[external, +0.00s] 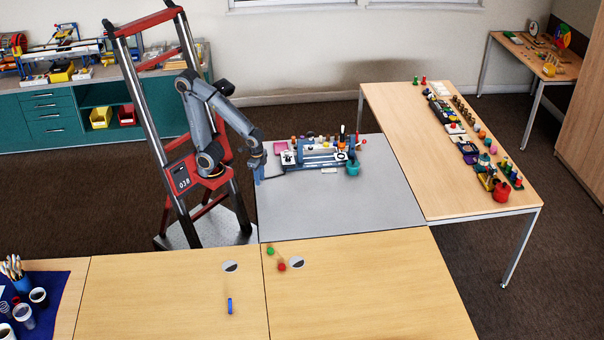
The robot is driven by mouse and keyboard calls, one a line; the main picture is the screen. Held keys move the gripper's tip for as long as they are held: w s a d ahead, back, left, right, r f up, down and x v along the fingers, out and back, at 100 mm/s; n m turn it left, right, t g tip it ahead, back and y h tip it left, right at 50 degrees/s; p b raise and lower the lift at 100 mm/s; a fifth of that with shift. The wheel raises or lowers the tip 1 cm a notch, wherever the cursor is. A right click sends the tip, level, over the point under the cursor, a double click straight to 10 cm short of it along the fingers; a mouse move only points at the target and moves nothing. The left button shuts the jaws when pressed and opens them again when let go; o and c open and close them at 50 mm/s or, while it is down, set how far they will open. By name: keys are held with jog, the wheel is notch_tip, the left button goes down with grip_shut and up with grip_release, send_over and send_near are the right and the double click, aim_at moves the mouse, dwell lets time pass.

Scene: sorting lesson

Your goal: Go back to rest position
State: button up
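My grey arm reaches from the red and black frame marked 038 toward the left end of the grey table (330,213). My gripper (260,178) points down over the table's left edge, just left of the blue and grey apparatus (325,154). The fingers are too small to tell whether they are open or shut, and I see no object clearly between them. I cannot tell whether the gripper touches the table.
Many small toys line the right table (410,140). The grey table's front half is clear.

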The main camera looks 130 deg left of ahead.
jog(key=shift+w+d+r+m+p, duration=0.1)
jog(key=shift+d+r+p, duration=0.3)
jog(key=shift+p, duration=0.3)
jog(key=shift+d+r+m+p, duration=0.1)
jog(key=shift+d+r+p, duration=0.1)
jog(key=shift+r+p, duration=0.4)
jog(key=shift+w+d+r+m+p, duration=0.1)
jog(key=shift+d+r+p, duration=0.2)
jog(key=shift+p, duration=0.55)
jog(key=d+r+m+p, duration=0.2)
jog(key=d+r+p, duration=0.5)
jog(key=p, duration=0.6)
jog(key=shift+s+h, duration=0.25)
jog(key=shift+h, duration=0.05)
jog(key=shift+d, duration=0.1)
